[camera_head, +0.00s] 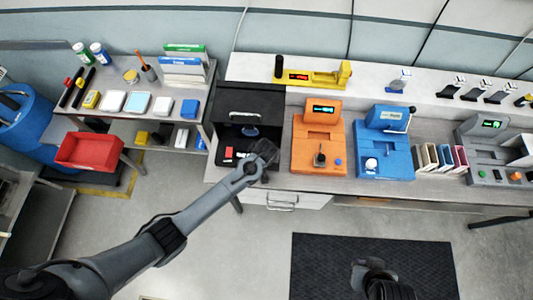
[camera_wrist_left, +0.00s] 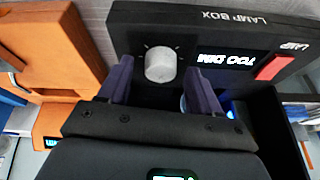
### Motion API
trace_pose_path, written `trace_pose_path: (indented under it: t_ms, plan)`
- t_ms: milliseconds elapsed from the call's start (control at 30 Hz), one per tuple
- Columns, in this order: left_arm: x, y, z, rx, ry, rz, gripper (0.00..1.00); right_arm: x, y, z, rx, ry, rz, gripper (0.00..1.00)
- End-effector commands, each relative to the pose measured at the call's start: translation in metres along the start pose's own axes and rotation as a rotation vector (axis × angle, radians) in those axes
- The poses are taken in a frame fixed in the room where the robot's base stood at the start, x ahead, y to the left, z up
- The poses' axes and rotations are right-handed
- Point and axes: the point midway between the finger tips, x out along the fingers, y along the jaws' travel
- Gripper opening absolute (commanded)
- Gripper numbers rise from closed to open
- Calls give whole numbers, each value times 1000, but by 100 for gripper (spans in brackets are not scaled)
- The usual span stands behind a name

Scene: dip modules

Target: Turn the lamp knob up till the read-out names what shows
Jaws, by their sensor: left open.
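The black lamp box (camera_head: 265,100) stands on the bench left of the orange machine. In the left wrist view its front panel (camera_wrist_left: 205,22) appears upside down. A pale round knob (camera_wrist_left: 160,64) is on that panel. The lit read-out (camera_wrist_left: 223,59) beside it reads "TOO DIM". A red switch (camera_wrist_left: 274,67) sits by the word LAMP. My left gripper (camera_head: 268,154) is at the box's front; in the wrist view its open fingers (camera_wrist_left: 160,85) lie either side of the knob, and I cannot tell if they touch it. My right gripper (camera_head: 366,272) is low over the dark mat, its jaws unclear.
An orange machine (camera_head: 318,150) and a blue machine (camera_head: 385,155) stand right of the lamp box. A grey machine (camera_head: 480,150) is farther right. A yellow device (camera_head: 320,74) is on the back shelf. A red bin (camera_head: 88,150) is at left.

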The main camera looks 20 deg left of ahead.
Motion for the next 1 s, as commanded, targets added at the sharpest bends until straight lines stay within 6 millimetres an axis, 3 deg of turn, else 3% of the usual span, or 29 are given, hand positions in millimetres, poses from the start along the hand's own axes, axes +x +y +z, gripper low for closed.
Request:
trace_pose_path:
  t_ms: [367,733,1000]
  plan:
    - [4,0,0,-1,0,0,64,0,0,0,2,0,-1,0]
    - [4,0,0,-1,0,0,10,0,-2,-1,10,1,-7,0]
    - [4,-1,0,19,1,8,8,-3,-2,-2,10,1,-8,0]
